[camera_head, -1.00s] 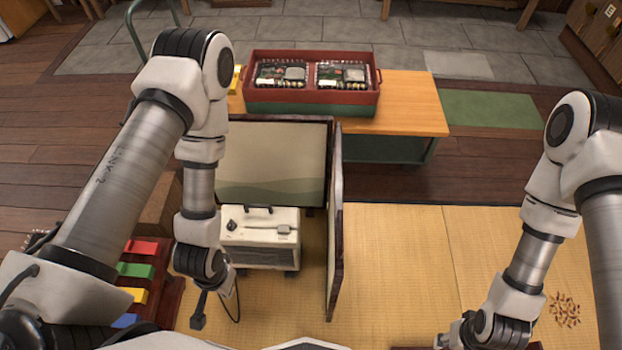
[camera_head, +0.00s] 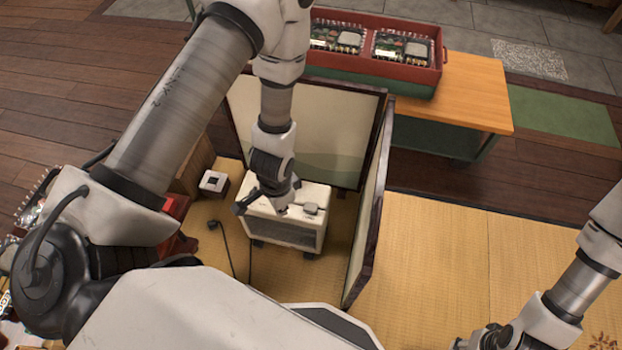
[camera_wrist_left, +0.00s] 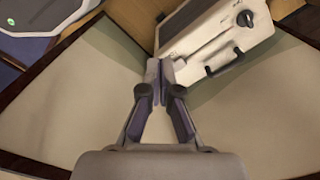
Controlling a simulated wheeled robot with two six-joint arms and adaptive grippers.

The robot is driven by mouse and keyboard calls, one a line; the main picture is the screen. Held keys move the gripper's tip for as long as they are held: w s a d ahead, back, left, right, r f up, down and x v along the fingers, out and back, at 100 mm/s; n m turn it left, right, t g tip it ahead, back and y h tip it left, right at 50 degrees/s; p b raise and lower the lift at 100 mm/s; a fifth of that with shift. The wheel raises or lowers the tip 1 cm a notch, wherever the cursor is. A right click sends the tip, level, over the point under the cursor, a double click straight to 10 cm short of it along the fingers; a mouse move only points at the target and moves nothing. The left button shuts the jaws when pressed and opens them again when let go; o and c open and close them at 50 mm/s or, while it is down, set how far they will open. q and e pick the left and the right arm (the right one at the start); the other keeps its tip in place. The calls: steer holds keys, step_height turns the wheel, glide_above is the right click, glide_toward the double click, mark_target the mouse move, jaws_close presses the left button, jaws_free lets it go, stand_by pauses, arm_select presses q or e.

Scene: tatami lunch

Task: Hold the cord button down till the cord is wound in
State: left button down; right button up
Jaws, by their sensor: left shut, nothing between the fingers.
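The cream heater-like appliance (camera_head: 285,232) stands on the tatami. Its top has a grey raised block (camera_head: 311,209); the wrist view shows a dark knob (camera_wrist_left: 245,18) and a handle (camera_wrist_left: 225,63). I cannot make out which part is the cord button. A dark cord with a plug (camera_head: 212,224) lies out in front, to the left, partly hidden by my body. My left gripper (camera_head: 283,208) is shut and empty, pointing down at the appliance's top; the wrist view shows its tips (camera_wrist_left: 160,68) by one end. Contact is unclear. My right gripper (camera_head: 468,342) is at the bottom edge, its fingers unclear.
A folding screen (camera_head: 368,215) stands behind and right of the appliance. A small white-topped box (camera_head: 213,182) is to its left. The tatami at the right is largely clear.

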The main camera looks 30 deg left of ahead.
arm_select(q)
steer(key=w+f+m+b, duration=0.4)
steer(key=w+f+b, duration=0.2)
steer(key=w+b, duration=0.15)
steer(key=m+b, duration=0.4)
steer(key=m, duration=0.1)
glide_above(311, 206)
steer(key=shift+r, duration=0.45)
arm_select(e)
step_height(311, 206, down, 16)
steer(key=shift+r, duration=0.25)
arm_select(q)
steer(key=shift+f, duration=0.15)
step_height(311, 206, down, 14)
steer(key=b, duration=0.6)
arm_select(e)
step_height(311, 206, down, 6)
steer(key=shift+r, duration=0.2)
arm_select(q)
steer(key=shift+s, duration=0.1)
